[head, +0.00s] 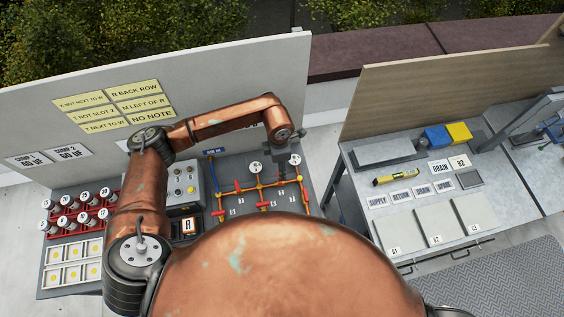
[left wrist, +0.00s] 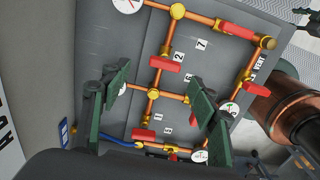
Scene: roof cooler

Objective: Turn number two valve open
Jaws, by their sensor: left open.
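In the left wrist view, the card reading 2 (left wrist: 178,56) sits beside a red valve handle (left wrist: 165,63) on a copper pipe with yellow fittings. This handle lies crosswise to its pipe. My left gripper (left wrist: 158,78) is open, its two green fingers apart, and the handle appears between their tips. No contact shows, and the depth gap is hard to judge. In the head view, my left gripper (head: 292,146) is over the back right of the pipe panel (head: 228,172), largely hidden by its wrist. My right gripper is not in view.
Other red handles (left wrist: 237,30) and round gauges (left wrist: 228,109) crowd the panel. In the head view, a control box (head: 184,185) and red rack (head: 80,215) stand left of the pipes. A grey wall (head: 60,110) rises behind. A second bench (head: 372,200) is at right.

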